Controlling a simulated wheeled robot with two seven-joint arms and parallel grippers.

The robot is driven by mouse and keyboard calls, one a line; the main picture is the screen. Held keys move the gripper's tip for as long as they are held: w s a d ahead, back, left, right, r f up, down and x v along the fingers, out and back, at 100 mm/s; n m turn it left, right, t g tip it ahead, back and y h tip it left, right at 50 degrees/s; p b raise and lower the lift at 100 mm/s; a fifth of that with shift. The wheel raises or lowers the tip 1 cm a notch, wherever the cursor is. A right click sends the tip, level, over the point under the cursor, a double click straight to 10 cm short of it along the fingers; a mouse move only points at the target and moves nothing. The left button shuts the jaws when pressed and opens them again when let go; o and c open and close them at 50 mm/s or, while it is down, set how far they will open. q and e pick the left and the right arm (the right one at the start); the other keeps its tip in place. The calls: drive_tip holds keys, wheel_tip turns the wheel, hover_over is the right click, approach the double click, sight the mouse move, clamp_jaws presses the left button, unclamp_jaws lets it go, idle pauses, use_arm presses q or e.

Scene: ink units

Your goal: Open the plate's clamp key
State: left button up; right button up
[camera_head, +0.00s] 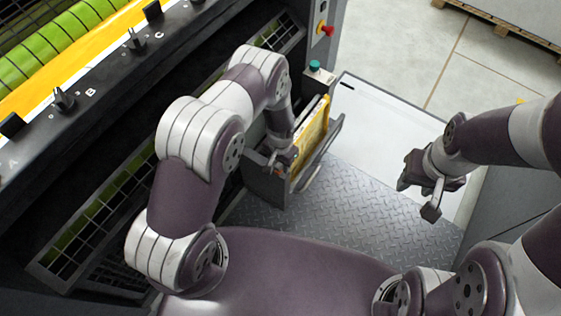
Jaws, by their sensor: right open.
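Dark keys stand on the bar, one near the letter B (62,98) and one near C (135,42). I cannot tell which is the clamp key. My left gripper (272,165) is low at the grey holder of yellow sheets, far from the keys; its fingers are partly hidden and I cannot tell whether it touches. My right gripper (420,190) is open and empty, over the floor at the right.
The grey holder (265,188) with yellow sheets (313,135) stands beside the press. A post with a green button (315,66) and a red knob (327,30) is behind it. Treadplate flooring (370,210) is clear. A pallet (500,28) is at upper right.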

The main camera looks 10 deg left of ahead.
use_arm(q)
clamp_jaws()
drive_tip(key=shift+m, duration=0.3)
drive_tip(key=m, duration=0.3)
drive_tip(key=shift+m, duration=0.3)
drive_tip(key=m, duration=0.4)
drive_tip(key=shift+m+p, duration=0.3)
drive_tip(key=m, duration=0.4)
drive_tip(key=shift+m, duration=2.5)
